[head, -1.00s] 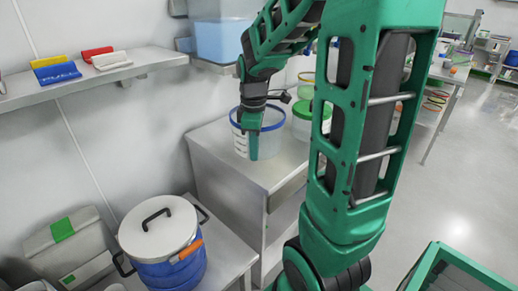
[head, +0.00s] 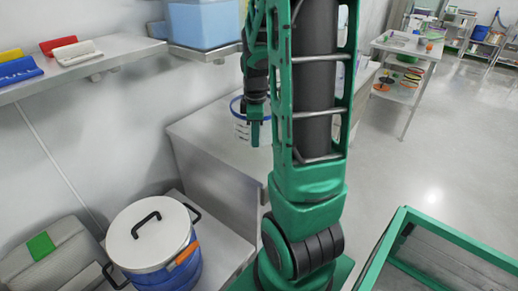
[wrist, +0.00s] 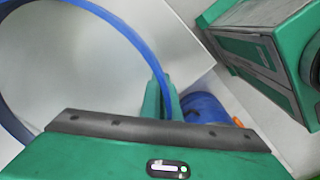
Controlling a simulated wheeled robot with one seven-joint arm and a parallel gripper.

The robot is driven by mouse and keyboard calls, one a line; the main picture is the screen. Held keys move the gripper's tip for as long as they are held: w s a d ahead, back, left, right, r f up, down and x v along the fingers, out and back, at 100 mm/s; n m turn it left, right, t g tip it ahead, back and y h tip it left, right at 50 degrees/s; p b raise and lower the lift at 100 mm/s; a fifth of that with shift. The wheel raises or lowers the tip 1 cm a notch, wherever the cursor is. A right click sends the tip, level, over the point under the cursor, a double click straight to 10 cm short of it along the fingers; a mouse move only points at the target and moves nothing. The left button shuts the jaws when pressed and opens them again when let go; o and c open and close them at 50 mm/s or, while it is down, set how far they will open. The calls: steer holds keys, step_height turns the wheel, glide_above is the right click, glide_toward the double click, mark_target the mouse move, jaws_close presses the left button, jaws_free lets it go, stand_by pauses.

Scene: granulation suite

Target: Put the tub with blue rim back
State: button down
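The tub with the blue rim (head: 238,128) is at the steel bench, upright, and partly hidden behind my arm in the head view. My gripper (head: 255,143) points down at its near side. In the wrist view the blue rim (wrist: 133,37) curves between the two green fingertips (wrist: 161,103), which are closed on it. The tub looks empty from above. Whether its base touches the bench top or hangs just above it, I cannot tell.
The steel bench (head: 200,130) has bare top left of the tub. A blue drum with a white lid (head: 150,235) stands on a lower table in front. A shelf (head: 105,62) and a large blue container (head: 203,25) are above. Open floor (head: 430,150) lies right.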

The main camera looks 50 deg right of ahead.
steer(key=shift+s+d+f, duration=0.2)
steer(key=shift+d+f, duration=0.2)
steer(key=shift+d, duration=0.2)
steer(key=shift+s+d+f, duration=0.2)
steer(key=shift+d+f, duration=0.15)
steer(key=shift+d, duration=0.2)
steer(key=shift+f, duration=2)
steer(key=c, duration=2)
jaws_free()
steer(key=shift+f, duration=0.1)
